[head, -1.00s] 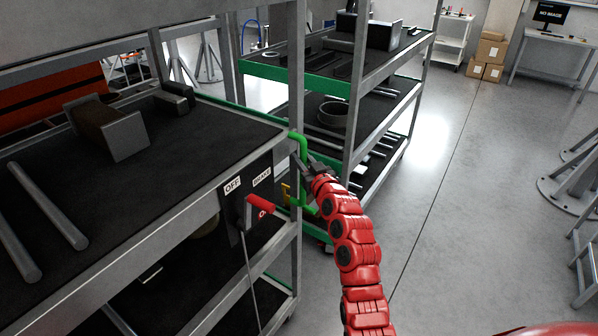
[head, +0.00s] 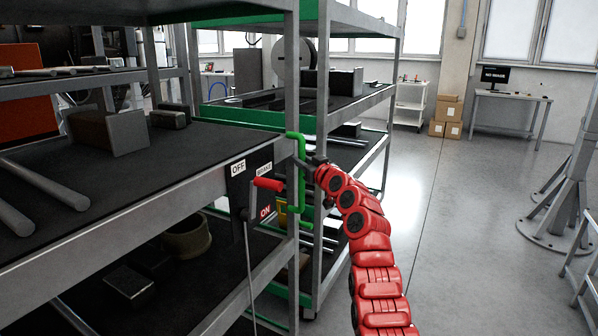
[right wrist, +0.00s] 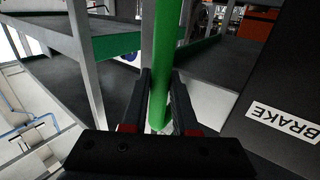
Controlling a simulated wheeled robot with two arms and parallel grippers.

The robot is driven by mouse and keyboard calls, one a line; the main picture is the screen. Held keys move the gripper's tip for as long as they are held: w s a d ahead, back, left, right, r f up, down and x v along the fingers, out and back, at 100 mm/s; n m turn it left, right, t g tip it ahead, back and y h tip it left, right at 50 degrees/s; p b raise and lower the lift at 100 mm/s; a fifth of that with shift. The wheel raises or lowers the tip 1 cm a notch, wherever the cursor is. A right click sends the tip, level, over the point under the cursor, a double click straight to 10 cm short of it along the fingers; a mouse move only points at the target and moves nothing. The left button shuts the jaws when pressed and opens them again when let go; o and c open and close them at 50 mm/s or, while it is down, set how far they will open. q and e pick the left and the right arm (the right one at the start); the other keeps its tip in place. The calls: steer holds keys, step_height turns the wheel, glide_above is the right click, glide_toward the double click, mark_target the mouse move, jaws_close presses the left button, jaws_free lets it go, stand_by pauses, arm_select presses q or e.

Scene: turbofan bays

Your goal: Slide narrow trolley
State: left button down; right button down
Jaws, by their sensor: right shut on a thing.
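The green upright handle (head: 301,175) stands by the front corner post of the near grey shelf trolley (head: 150,200). My right gripper (head: 313,163) is shut on this handle. In the right wrist view the green handle (right wrist: 165,60) passes between both fingers (right wrist: 161,88). A dark panel on the near trolley carries OFF, ON and BRAKE labels and a red lever (head: 268,184). A second trolley with green-edged shelves (head: 250,119) stands just behind. I cannot tell for sure which of the two is the narrow one. My left gripper is not in view.
The near trolley's shelves hold grey blocks (head: 108,132) and rods (head: 45,183). Open grey floor (head: 430,230) lies to the right. A metal stand (head: 565,200) is at the right. Cardboard boxes (head: 447,115) and a desk (head: 505,97) stand at the back.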

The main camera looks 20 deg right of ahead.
steer(key=shift+d, duration=0.15)
steer(key=c, duration=1.1)
jaws_free()
steer(key=shift+o, duration=0.6)
steer(key=shift+f, duration=0.1)
steer(key=s+d+p, duration=0.1)
steer(key=s, duration=1.6)
steer(key=shift+d, duration=0.15)
steer(key=shift+s, duration=0.1)
